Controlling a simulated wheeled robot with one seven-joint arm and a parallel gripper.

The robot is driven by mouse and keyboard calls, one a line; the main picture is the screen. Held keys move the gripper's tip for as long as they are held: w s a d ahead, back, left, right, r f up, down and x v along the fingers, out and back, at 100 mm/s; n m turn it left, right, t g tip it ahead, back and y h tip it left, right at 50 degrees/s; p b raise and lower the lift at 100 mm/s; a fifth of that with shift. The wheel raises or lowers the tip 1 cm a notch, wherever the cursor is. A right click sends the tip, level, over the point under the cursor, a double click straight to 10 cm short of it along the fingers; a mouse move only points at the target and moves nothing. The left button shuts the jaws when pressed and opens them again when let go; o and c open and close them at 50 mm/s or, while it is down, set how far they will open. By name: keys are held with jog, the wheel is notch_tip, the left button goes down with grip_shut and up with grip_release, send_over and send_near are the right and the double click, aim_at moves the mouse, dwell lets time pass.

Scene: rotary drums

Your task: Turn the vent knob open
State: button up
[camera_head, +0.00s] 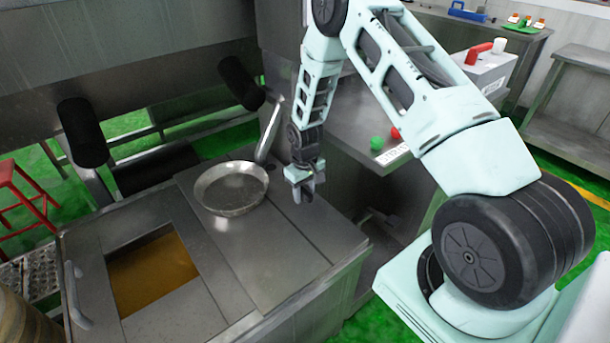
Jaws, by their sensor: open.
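My gripper (304,196) hangs open and empty, pointing down above the right part of the steel machine top (265,255). It is to the right of a round metal pan (231,188). I cannot make out a part that is clearly the vent knob. A green knob or button (377,143) and a red one (395,133) show on a panel to the right of my gripper, apart from it. The red one is partly hidden by my arm.
A square opening with brownish content (150,273) is at the left of the machine top, beside a bar handle (76,295). Two black cylinders (82,132) (240,82) stand behind. A red stool (22,190) is far left. A box with a red handle (478,53) is back right.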

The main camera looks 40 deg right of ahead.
aim_at(305, 191)
notch_tip(305, 191, up, 17)
jog(key=shift+b, duration=0.35)
jog(key=shift+f, duration=0.1)
dwell(0.3)
jog(key=s+a+r+n, duration=0.2)
jog(key=s+a+r, duration=0.35)
jog(key=a, duration=0.45)
jog(key=s+a+r+n, duration=0.2)
jog(key=s+a+r, duration=0.3)
jog(key=a, duration=0.5)
jog(key=s+a+r+n, duration=0.1)
jog(key=s+a, duration=0.2)
jog(key=s, duration=0.7)
jog(key=s+a+r+n+p, duration=0.1)
jog(key=s+a+n, duration=0.1)
jog(key=s, duration=0.8)
jog(key=shift+a+r+y+p, duration=0.3)
jog(key=shift+a+r, duration=0.05)
jog(key=shift+a, duration=0.35)
